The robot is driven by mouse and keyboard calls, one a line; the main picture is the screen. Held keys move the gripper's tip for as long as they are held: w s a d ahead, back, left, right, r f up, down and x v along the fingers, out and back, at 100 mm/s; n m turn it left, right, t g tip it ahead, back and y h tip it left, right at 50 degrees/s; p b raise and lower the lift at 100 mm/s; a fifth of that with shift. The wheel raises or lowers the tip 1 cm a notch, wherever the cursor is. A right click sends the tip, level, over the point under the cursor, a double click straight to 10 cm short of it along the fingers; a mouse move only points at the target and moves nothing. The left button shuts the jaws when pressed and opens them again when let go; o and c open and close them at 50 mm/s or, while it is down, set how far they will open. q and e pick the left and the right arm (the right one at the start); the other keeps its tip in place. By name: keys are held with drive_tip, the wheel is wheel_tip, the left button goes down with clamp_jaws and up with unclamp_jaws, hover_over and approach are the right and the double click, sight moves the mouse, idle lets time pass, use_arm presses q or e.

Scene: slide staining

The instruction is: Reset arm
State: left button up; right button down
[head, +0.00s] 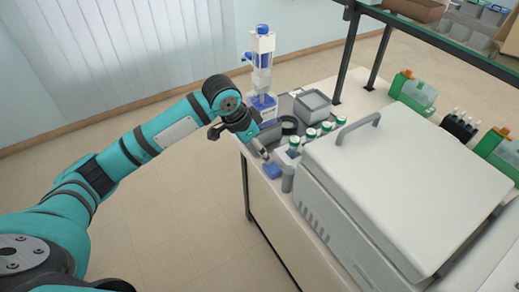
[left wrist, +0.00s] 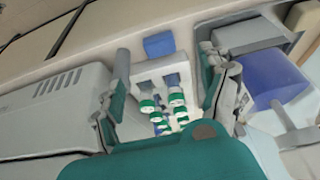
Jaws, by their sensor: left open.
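My left arm reaches in from the left in the head view. Its gripper (head: 262,148) is over the bench's near left edge, beside a row of green-capped bottles (head: 309,134). In the left wrist view the jaws (left wrist: 168,85) are spread apart, with no object gripped. The green-capped bottles (left wrist: 148,103) and their white rack (left wrist: 160,68) show between and beyond the jaws. Whether the fingers touch the rack cannot be told. My right gripper is in neither view.
A large white machine (head: 400,180) with a grey handle fills the bench to the right. A blue and white bottle-like device (head: 262,70), a grey box (head: 312,105) and a small blue block (head: 271,170) stand close by. The floor left of the bench is clear.

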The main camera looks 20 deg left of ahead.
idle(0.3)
use_arm(q)
drive_tip(key=s+d+f, duration=0.8)
drive_tip(key=s+f, duration=0.1)
drive_tip(key=s, duration=0.4)
drive_tip(key=s+a+f+n+y, duration=0.1)
drive_tip(key=s+a+f+n, duration=0.2)
drive_tip(key=s, duration=0.5)
drive_tip(key=s+a+n+y, duration=0.2)
drive_tip(key=s+a+n, duration=0.1)
drive_tip(key=s+a, duration=0.4)
wheel_tip(320, 180, down, 28)
drive_tip(key=s+d+g+b, duration=0.1)
drive_tip(key=s+d, duration=0.1)
drive_tip(key=s, duration=0.1)
drive_tip(key=s+a+f+g, duration=0.1)
drive_tip(key=s+a+f, duration=0.2)
drive_tip(key=s+f, duration=1.3)
drive_tip(key=shift+a+m+g+b, duration=0.15)
drive_tip(key=shift+m+g+b, duration=0.15)
drive_tip(key=shift+m, duration=0.1)
